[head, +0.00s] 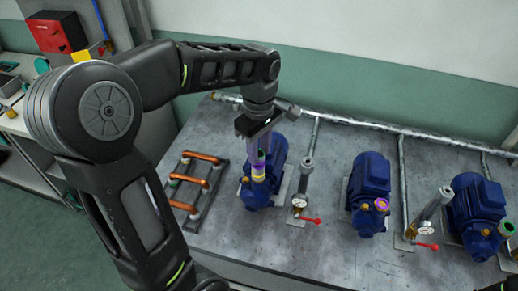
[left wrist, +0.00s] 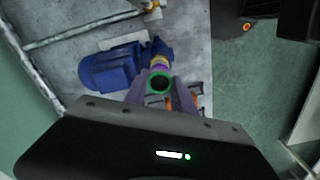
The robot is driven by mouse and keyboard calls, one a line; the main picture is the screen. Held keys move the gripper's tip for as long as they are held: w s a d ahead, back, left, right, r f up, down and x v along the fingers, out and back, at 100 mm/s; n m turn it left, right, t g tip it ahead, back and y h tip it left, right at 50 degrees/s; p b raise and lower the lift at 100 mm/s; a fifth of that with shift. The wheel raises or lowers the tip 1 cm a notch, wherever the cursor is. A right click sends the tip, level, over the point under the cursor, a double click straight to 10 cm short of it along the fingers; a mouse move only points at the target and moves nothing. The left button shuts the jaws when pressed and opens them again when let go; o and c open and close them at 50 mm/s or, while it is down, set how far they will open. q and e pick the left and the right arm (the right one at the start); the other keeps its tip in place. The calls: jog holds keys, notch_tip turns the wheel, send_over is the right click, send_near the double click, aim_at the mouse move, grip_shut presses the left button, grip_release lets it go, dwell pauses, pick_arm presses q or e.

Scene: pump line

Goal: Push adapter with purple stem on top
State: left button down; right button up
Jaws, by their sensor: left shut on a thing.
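My left gripper (head: 259,158) reaches down over the left blue pump (head: 262,184). Its fingers are shut on an adapter (left wrist: 160,84), whose green ring faces the camera between the fingertips in the left wrist view. Yellow and purple bands (head: 258,173) show just below the fingertips, at the pump's front port. The adapter and port line up closely; whether it is fully seated I cannot tell. The fingers hide most of the adapter in the head view. The middle pump (head: 369,183) has a purple ring (head: 381,205) at its front port.
A rack with copper-coloured tubes (head: 203,158) stands left of the left pump. A gauge with a red-handled valve (head: 300,203) stands close on its right. Another blue pump (head: 478,208) is at the right. Pipes (head: 345,120) run along the wall. The table front is clear.

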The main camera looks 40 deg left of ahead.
pick_arm(q)
jog(key=shift+f+b, duration=0.45)
jog(key=shift+f, duration=0.2)
dwell(0.7)
jog(key=c, duration=1)
grip_release()
jog(key=shift+o, duration=0.2)
jog(key=shift+r+p, duration=2.35)
jog(key=shift+r, duration=0.65)
jog(key=shift+r, duration=0.15)
notch_tip(320, 180, up, 8)
jog(key=shift+f+b, duration=0.25)
jog(key=shift+b, duration=0.1)
